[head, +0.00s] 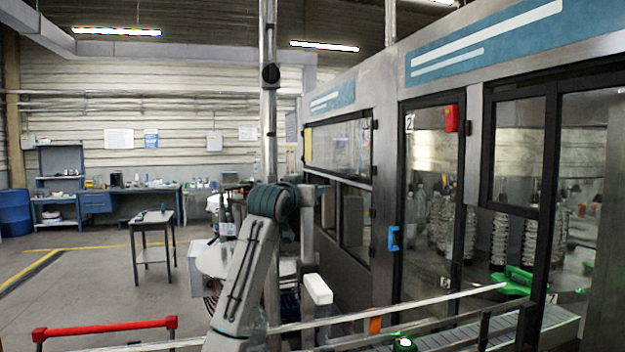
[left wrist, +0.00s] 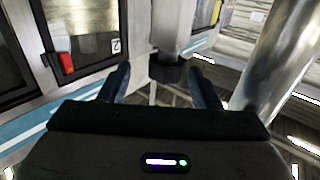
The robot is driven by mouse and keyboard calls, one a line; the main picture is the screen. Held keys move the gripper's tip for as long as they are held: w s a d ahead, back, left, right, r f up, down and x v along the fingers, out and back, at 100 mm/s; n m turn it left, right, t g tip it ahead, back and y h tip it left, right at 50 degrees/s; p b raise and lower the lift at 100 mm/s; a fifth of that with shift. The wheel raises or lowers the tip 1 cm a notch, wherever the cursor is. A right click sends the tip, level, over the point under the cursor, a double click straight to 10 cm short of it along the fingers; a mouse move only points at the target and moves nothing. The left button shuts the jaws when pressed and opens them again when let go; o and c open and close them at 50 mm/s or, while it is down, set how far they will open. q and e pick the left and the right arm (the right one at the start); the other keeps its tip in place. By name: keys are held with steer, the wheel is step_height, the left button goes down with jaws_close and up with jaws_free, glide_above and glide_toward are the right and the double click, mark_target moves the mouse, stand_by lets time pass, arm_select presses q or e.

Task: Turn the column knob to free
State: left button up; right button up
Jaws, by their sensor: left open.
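In the head view, a steel column (head: 268,130) stands upright near the middle. A round black knob (head: 270,74) sits on its front, high up. Its setting is too small to read. My left arm rises in front of the column's lower part, and its gripper does not show clearly there. In the left wrist view, my left gripper (left wrist: 160,87) is open, its two dark fingers apart. A dark blunt piece (left wrist: 167,72) on a grey post shows between them; I cannot tell whether it is the knob or how far off it is. My right gripper is not in view.
A machine enclosure with a glass door (head: 433,200) fills the right. A pale rail (head: 400,310) crosses low in front, and a red bar (head: 104,328) is at lower left. A small table (head: 152,218) stands farther back. A shiny steel cylinder (left wrist: 285,60) fills the wrist view's right.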

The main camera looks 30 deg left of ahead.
arm_select(q)
steer(key=w+a+p, duration=0.2)
steer(key=w, duration=0.1)
steer(key=shift+w+r, duration=0.1)
steer(key=shift+w, duration=0.1)
steer(key=shift+w+d, duration=0.1)
steer(key=shift+w, duration=0.15)
steer(key=shift+w+d, duration=0.15)
steer(key=shift+w, duration=0.1)
steer(key=c, duration=1)
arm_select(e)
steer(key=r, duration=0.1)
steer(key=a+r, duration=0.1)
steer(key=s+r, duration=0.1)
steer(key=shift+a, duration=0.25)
